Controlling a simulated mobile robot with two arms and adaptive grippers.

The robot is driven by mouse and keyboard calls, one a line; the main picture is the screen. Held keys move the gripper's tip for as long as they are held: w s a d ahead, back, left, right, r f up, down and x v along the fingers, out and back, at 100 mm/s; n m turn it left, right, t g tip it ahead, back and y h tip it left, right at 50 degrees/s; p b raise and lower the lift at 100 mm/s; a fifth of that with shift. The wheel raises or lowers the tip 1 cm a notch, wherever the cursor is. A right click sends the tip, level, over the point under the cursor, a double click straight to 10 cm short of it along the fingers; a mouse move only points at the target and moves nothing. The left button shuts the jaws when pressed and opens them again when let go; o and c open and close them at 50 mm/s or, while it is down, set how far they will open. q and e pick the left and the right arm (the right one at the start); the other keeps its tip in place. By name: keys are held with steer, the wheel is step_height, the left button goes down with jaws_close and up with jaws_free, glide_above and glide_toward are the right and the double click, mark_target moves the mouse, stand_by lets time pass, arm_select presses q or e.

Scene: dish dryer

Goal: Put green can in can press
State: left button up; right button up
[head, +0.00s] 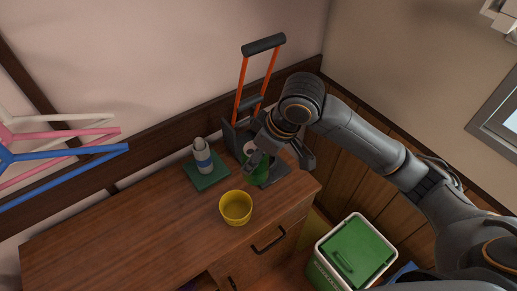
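The can press stands at the back right of the wooden desk, with a black handle (264,44), orange arms and a dark base. The green can (260,177) is at the press base, low in front of its frame, and partly covered by my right gripper. I cannot tell exactly how it sits in the press. My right gripper (281,162) is over the base, its fingers spread wide. One finger is in front of the can and the other is off to its right, apart from it. My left gripper is out of view.
A yellow bowl (236,207) stands near the desk's front edge. A green-lidded bin (355,252) is on the floor at right. The desk's left side (110,235) is clear.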

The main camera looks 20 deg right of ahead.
steer(key=w+d+f+p, duration=0.1)
steer(key=w+d+f, duration=0.1)
steer(key=w+f, duration=0.2)
steer(key=w+d+f+p, duration=0.1)
steer(key=w+d+f, duration=0.1)
steer(key=w+f, duration=0.2)
steer(key=w+d+f+p, duration=0.2)
steer(key=w+f, duration=0.2)
steer(key=shift+w+f, duration=0.1)
steer(key=shift+w, duration=0.15)
steer(key=shift+f, duration=0.25)
steer(key=shift+f, duration=0.2)
steer(key=o, duration=0.8)
